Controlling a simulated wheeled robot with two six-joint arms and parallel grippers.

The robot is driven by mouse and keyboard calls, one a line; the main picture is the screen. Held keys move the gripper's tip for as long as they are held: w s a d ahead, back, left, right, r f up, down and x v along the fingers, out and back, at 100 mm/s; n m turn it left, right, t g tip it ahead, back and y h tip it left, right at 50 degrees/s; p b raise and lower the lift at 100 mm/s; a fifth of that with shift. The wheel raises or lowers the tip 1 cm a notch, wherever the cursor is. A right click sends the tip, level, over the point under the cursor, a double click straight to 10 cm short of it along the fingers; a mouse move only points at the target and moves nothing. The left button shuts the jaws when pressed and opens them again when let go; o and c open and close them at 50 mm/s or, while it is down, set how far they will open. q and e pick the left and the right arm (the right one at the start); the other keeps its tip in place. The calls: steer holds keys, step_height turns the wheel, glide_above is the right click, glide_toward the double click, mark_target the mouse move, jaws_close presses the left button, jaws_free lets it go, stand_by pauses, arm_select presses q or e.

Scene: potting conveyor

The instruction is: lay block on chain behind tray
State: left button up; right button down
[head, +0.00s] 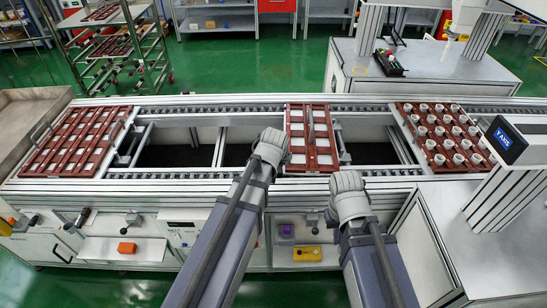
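A red-brown tray (324,157) with pale cells sits across the conveyor's middle. A second such tray (75,142) is at the left end. A third tray (406,117), at the right end, holds several white pots. The chain (230,109) runs along the conveyor's far rail, behind the trays. My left gripper (272,140) is over the near left edge of the middle tray. My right gripper (346,182) is lower, by the near rail at that tray's right. Their fingers are unclear. I cannot tell which thing is the block; an orange piece (127,247) lies on the front ledge.
A purple-topped item (286,230) and a yellow box (306,254) are on the conveyor's front. A display unit (507,140) stands at right. A rack (110,45) with trays stands behind left. The conveyor has open gaps between trays.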

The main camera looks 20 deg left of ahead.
arm_select(q)
steer(key=a+p+v, duration=0.1)
steer(key=p+v, duration=0.2)
steer(key=v, duration=0.2)
steer(key=s+d+f+m+g, duration=0.1)
steer(key=s+d+m+g, duration=0.2)
steer(key=s+d, duration=0.3)
steer(key=s+d+f+m+g, duration=0.1)
steer(key=s+d+m+g, duration=0.2)
steer(key=s, duration=0.9)
steer(key=d+m, duration=0.1)
steer(key=d, duration=0.2)
steer(key=shift+s+d+f, duration=0.25)
steer(key=shift+d+f, duration=0.05)
steer(key=shift+f, duration=0.05)
